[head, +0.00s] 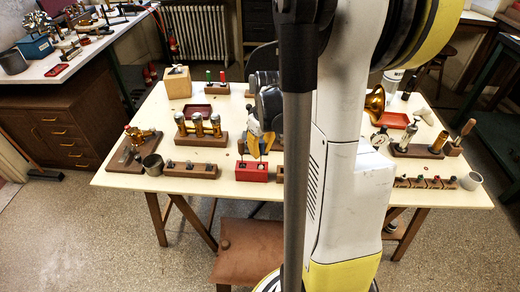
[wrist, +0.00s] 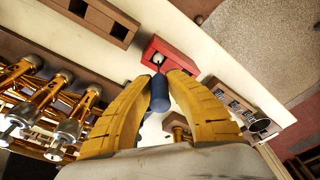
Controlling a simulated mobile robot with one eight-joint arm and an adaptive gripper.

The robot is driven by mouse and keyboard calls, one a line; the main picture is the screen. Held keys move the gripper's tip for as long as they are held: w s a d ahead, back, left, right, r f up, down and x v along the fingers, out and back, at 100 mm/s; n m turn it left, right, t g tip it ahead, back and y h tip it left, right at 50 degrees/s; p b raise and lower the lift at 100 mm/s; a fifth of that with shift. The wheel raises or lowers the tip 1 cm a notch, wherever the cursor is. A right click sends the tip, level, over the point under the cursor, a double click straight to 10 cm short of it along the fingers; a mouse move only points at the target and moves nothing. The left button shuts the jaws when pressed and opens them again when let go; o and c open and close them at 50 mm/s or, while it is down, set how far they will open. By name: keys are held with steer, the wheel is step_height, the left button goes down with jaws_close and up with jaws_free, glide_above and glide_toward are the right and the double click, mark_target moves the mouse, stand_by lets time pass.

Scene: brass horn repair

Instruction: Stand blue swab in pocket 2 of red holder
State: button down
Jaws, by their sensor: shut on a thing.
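The red holder (head: 251,174) is a small block at the front edge of the table, left of my arm. It also shows in the wrist view (wrist: 184,60), just beyond my fingertips. My gripper (head: 257,149) has yellow fingers pointing down above the holder. In the wrist view my gripper (wrist: 161,84) is shut on the blue swab (wrist: 159,96), with a thin dark stem toward the holder. A pale round tip (wrist: 158,59) shows over one end of the holder. I cannot tell whether it is inside a pocket. The swab is hidden in the head view.
A brown block with pockets (head: 192,170) stands left of the red holder. A brass valve set (head: 201,130) on a wooden base is behind it. A red tray (head: 197,109) lies further back. My arm hides the table's middle right.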

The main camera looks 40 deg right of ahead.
steer(key=shift+f, duration=0.2)
steer(key=c, duration=1.4)
jaws_free()
steer(key=shift+r, duration=0.1)
steer(key=shift+o, duration=0.2)
step_height(320, 180, up, 12)
steer(key=s, duration=0.1)
steer(key=shift+s, duration=0.4)
steer(key=shift+a, duration=0.1)
steer(key=s+a+r+t, duration=0.1)
steer(key=s+a+t, duration=0.1)
steer(key=a, duration=1)
steer(key=s+a+n+t, duration=0.1)
steer(key=s+a+t, duration=0.1)
steer(key=a, duration=1.1)
steer(key=shift+a+r+t, duration=0.2)
steer(key=shift+r+t, duration=0.2)
steer(key=shift+t, duration=0.2)
